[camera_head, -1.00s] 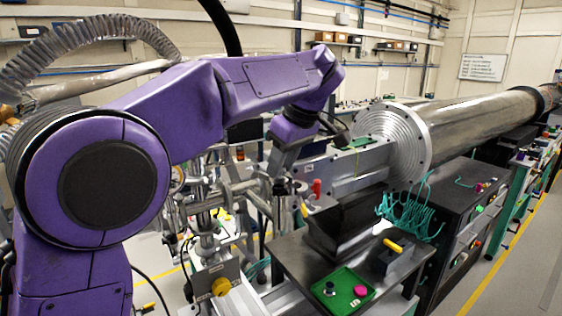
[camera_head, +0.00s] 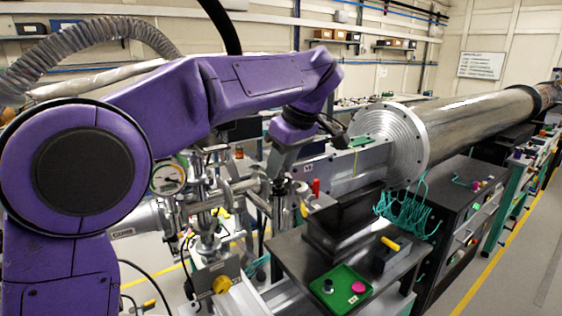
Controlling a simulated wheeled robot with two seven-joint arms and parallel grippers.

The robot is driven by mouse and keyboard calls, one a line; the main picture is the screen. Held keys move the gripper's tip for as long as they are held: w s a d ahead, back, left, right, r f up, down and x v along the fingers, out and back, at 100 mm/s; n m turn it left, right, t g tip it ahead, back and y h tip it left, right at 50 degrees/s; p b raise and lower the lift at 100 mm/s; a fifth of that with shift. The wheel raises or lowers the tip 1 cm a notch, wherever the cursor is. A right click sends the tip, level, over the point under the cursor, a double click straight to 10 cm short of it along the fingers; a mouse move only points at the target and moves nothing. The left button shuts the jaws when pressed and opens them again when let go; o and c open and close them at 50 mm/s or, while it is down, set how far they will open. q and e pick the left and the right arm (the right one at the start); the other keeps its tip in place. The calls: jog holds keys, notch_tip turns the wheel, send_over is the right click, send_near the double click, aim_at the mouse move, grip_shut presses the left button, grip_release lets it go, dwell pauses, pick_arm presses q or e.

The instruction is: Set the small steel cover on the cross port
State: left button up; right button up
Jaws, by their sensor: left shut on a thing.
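My left gripper (camera_head: 277,178) hangs at the end of my purple arm, pointing down near the middle of the view. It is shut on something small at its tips. I take this to be the small steel cover, but it is too small and dark to make out clearly. The steel cross (camera_head: 207,198), with several flanged arms, stands just left of the gripper. A horizontal tube of it reaches toward the gripper tips. I cannot tell whether the held piece touches a port. My right gripper is out of view.
A large steel beam pipe (camera_head: 475,118) with a round flange (camera_head: 392,142) runs to the back right. A dark bench plate in front holds a green tray (camera_head: 328,297) and a yellow-handled block (camera_head: 388,256). Teal cables (camera_head: 408,207) hang beside a black cabinet (camera_head: 455,212).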

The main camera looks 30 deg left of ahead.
pick_arm(q)
jog(key=shift+f, duration=0.55)
dwell(0.6)
jog(key=o, duration=1.1)
jog(key=p+v, duration=0.2)
jog(key=v, duration=0.8)
jog(key=shift+d+r, duration=0.1)
jog(key=shift+r, duration=0.15)
jog(key=shift+s, duration=0.1)
